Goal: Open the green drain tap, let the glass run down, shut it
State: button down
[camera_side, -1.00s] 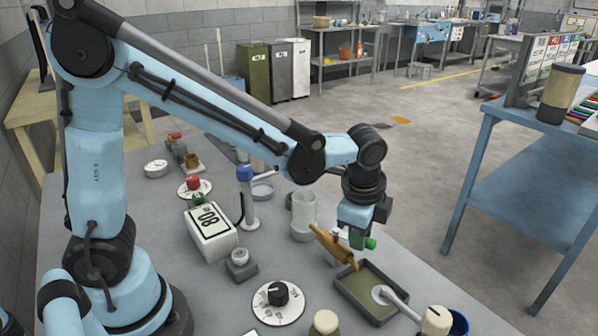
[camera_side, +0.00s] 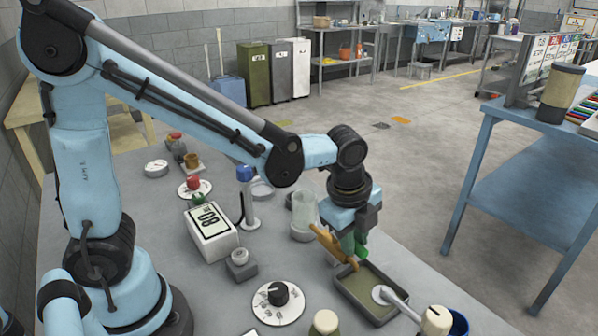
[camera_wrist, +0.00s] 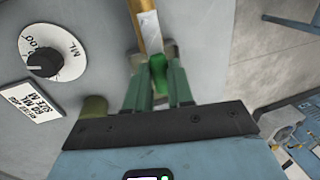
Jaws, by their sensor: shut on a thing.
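The green drain tap (camera_wrist: 158,68) shows between my fingers in the wrist view. My gripper (camera_wrist: 157,80) is shut on it; its fingers are darker green. The clear glass (camera_side: 304,210) stands upright behind the spout. Its liquid level is too faint to tell.
A blue-capped post (camera_side: 247,195) stands behind.

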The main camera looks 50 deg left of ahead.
jog(key=c, duration=1)
grip_release()
jog(key=shift+r, duration=0.1)
notch_tip(320, 180, up, 12)
jog(key=s, duration=0.2)
jog(key=shift+s+f, duration=0.2)
jog(key=shift+a, duration=0.1)
jog(key=s+a+f+n+t, duration=0.2)
jog(key=a+n, duration=0.3)
jog(key=n, duration=0.4)
jog(key=s+a+f+n+t, duration=0.3)
jog(key=a+n, duration=0.1)
jog(key=n, duration=0.5)
jog(key=shift+a+f, duration=0.35)
jog(key=shift+a, duration=0.05)
